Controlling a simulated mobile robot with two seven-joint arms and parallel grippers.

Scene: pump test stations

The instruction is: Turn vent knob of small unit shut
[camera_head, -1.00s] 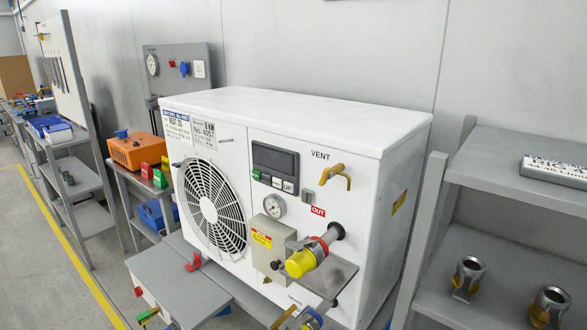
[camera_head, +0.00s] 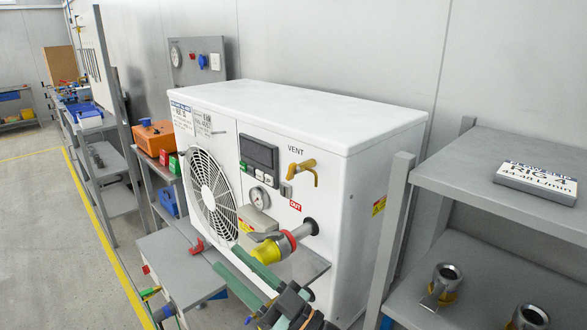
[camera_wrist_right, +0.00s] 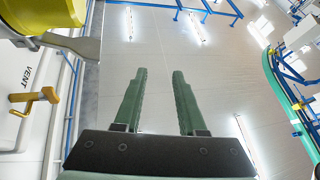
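The small unit is a white box (camera_head: 345,245) with a fan grille on its left. Its vent knob (camera_head: 302,170) is a brass-coloured bent handle under the word VENT on the front panel. The knob also shows in the right wrist view (camera_wrist_right: 38,98), at the left edge. My right gripper (camera_head: 228,259) is low in front of the unit, below and left of the knob and apart from it. In the right wrist view its green fingers (camera_wrist_right: 157,74) are spread with nothing between them. My left gripper is not in view.
A yellow and red hose coupling (camera_head: 270,249) sticks out from the panel below the knob, close to my right gripper. A pressure gauge (camera_head: 259,198) is left of it. A grey shelf (camera_head: 480,195) stands at right. The space before the knob looks clear.

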